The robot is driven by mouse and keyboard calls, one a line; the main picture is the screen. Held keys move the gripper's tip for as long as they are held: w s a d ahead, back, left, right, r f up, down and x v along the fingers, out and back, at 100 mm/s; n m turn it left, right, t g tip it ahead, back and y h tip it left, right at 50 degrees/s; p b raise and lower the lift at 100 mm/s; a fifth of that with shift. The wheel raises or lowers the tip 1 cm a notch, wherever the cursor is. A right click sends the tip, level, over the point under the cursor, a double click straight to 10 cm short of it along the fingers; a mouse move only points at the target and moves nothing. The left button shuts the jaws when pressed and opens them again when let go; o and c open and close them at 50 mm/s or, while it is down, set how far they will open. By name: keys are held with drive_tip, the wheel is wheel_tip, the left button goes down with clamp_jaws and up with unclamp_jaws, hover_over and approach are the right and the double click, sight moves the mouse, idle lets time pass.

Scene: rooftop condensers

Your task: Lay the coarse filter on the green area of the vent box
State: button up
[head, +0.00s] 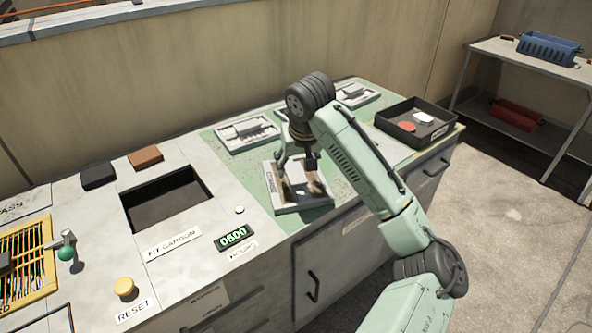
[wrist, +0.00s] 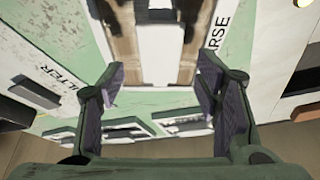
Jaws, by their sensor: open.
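The coarse filter (head: 290,208), a pale tray-like frame with brown panels and a white raised block, lies on the green bench surface (head: 229,157). Its lettering, partly readable as "ARSE", shows in the wrist view (wrist: 218,32). My gripper (head: 296,162) is open and points down over the filter's white block. In the wrist view the fingers (wrist: 160,92) stand apart on either side of the block, and I cannot tell whether they touch it. Part of the filter is hidden by the gripper. I cannot make out which part is the vent box.
Similar frames lie at the back left (head: 247,133) and back right (head: 356,94) of the green surface. A black tray (head: 447,128) with small pieces stands at right. Left are a dark rectangular opening (head: 165,200), a 0500 display (head: 234,237), a yellow button (head: 124,287) and a yellow grille (head: 28,268).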

drive_tip(key=v, duration=0.8)
drive_tip(key=shift+s+r+b, duration=0.15)
drive_tip(key=shift+r+b, duration=0.15)
drive_tip(key=shift+r, duration=0.1)
